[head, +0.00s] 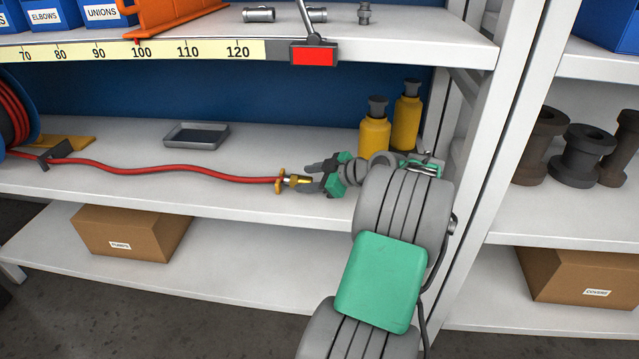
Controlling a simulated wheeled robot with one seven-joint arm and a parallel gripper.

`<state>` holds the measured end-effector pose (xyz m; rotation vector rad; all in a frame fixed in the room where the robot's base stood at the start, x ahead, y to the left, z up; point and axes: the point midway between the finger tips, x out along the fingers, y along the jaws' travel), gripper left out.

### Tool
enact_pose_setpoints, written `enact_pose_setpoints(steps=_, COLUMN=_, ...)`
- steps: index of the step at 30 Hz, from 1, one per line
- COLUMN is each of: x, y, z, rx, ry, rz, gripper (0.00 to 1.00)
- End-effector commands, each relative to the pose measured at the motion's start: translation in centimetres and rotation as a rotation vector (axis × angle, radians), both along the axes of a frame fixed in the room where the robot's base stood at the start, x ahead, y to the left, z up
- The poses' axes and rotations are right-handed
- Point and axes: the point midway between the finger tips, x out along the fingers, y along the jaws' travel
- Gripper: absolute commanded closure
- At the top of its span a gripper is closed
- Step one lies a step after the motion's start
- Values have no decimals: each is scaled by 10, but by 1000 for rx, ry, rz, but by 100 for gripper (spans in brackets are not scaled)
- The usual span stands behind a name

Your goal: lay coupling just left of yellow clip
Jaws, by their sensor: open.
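A brass coupling (296,181) is on the end of the red hose (190,171), on the middle shelf. A yellow clip (279,183) shows above and below the hose, just left of the brass part; I cannot tell whether it touches the hose. My gripper (309,180) reaches in from the right, low over the shelf. Its dark fingers are open, with the coupling's right end at or between their tips. I cannot tell whether they touch it.
Two yellow bottles (375,133) stand behind my gripper. A dark tray (196,135) lies behind the hose. A dark bracket (56,153) is by the hose at left. The upper shelf, with a red tag (314,56) on its edge, overhangs. Front shelf space is clear.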

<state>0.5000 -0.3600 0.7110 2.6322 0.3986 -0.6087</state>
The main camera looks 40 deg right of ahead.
Motion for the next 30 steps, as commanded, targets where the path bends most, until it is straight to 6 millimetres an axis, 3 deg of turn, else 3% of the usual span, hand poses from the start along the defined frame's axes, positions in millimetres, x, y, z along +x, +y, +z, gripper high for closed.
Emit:
enact_pose_setpoints(steps=6, x=22, y=5, z=-13, rx=-1, ry=0, rz=1, gripper=52)
enact_pose_setpoints(steps=14, x=24, y=5, z=-13, rx=0, ry=1, rz=0, gripper=52)
enact_pose_setpoints(steps=30, x=24, y=5, z=-13, rx=1, ry=2, rz=0, gripper=97)
